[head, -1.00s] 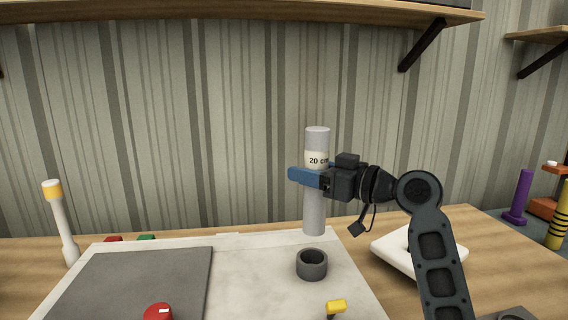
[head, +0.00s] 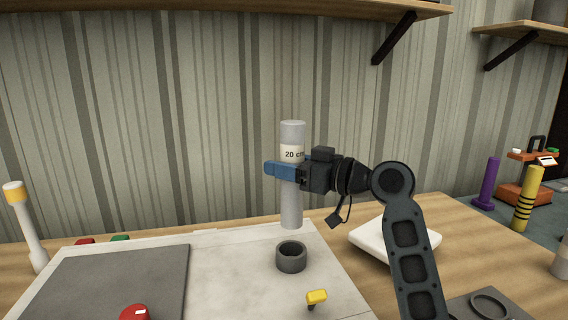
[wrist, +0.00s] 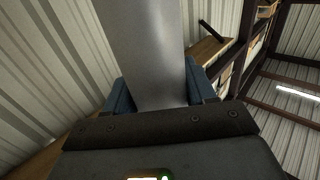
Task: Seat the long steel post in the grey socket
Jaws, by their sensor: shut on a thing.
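The long steel post (head: 291,205) is a light grey cylinder with a "20 cm" label, held upright. My gripper (head: 284,171) is shut around it at its upper half, with blue fingers. In the wrist view the post (wrist: 145,50) stands between the blue fingers (wrist: 155,95). The grey socket (head: 291,257) is a short dark grey ring on the pale board. In the head view the post's lower end shows just above the ring in the picture, apart from it. How far apart they are in depth I cannot tell.
The pale board (head: 232,275) carries a dark grey plate (head: 110,285), a red knob (head: 134,312) and a yellow-topped lever (head: 316,297). A white, yellow-capped post (head: 28,225) stands at left. A white block (head: 385,243) lies right of the socket, behind my arm.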

